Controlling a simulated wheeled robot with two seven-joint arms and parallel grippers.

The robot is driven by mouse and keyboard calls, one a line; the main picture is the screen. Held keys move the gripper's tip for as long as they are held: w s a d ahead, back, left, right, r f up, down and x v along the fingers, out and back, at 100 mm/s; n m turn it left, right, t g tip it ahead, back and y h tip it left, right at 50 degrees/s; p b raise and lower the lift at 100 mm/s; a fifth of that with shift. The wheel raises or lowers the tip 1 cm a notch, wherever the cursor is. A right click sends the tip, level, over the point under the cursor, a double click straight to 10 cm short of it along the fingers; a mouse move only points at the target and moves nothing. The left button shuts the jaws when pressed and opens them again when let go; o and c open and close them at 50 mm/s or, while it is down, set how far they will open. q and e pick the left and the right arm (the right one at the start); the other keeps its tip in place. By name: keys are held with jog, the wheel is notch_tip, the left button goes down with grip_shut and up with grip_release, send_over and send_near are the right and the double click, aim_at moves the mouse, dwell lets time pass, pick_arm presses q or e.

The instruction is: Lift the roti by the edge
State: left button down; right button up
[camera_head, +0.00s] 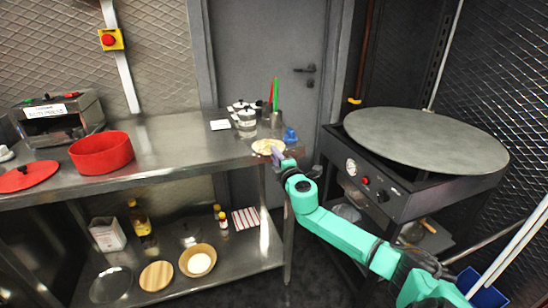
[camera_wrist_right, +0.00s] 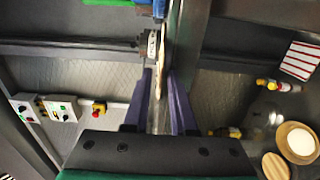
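The roti (camera_head: 266,146) is a pale, flat round at the right front corner of the steel table, close to the edge. In the right wrist view the roti (camera_wrist_right: 158,62) shows edge-on as a thin tan strip, its near part between the two fingers. My right gripper (camera_head: 280,155) is at the roti's right front side, its fingertips small in the head view. In the wrist view the purple fingers (camera_wrist_right: 159,80) stand apart, with gaps visible beside the roti; I cannot tell whether either touches it. My left gripper is not in view.
The steel table (camera_head: 190,150) also bears a red pot (camera_head: 101,152), steel canisters (camera_head: 246,122) and a blue item (camera_head: 290,135) close behind the roti. A large round griddle (camera_head: 428,138) stands to the right. A lower shelf holds bottles and bowls.

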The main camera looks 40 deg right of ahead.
jog(key=shift+c, duration=0.2)
grip_shut()
jog(key=s+a+r+p, duration=0.2)
jog(key=s+r+p, duration=0.1)
jog(key=s, duration=0.3)
jog(key=s+a+r+p, duration=0.2)
jog(key=s+r+p, duration=0.2)
jog(key=s+p, duration=0.2)
jog(key=shift+s+a+r, duration=0.3)
jog(key=shift+s, duration=0.35)
